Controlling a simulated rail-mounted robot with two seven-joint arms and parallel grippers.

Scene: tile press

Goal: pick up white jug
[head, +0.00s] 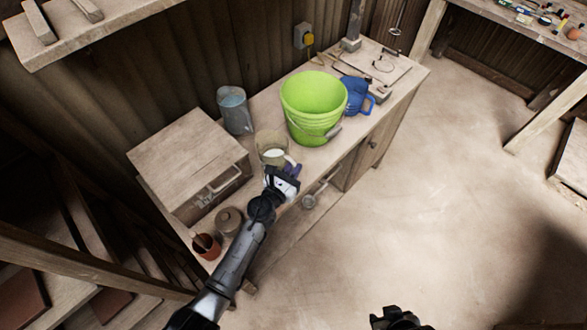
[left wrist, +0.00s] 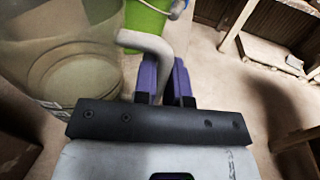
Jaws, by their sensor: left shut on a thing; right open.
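The white jug (head: 271,146) is a pale, see-through vessel with something white low inside it. It stands near the front edge of the workbench (head: 331,160), upright; I cannot tell whether it touches the top. In the left wrist view the jug (left wrist: 75,75) fills the left side, its pale handle bending toward my fingers. My left gripper (head: 290,169), with purple fingers, is shut on the jug's handle; the fingers also show in the left wrist view (left wrist: 166,75). My right gripper (head: 396,318) is open and empty at the bottom edge, away from the bench.
A lime green bucket (head: 313,105) stands close to the jug's right, with a blue can (head: 358,97) beyond it. A grey metal jug (head: 234,110) is behind left. A wooden box (head: 189,160), a round brown pot (head: 229,220) and a terracotta pot (head: 206,247) are left. Floor is clear right.

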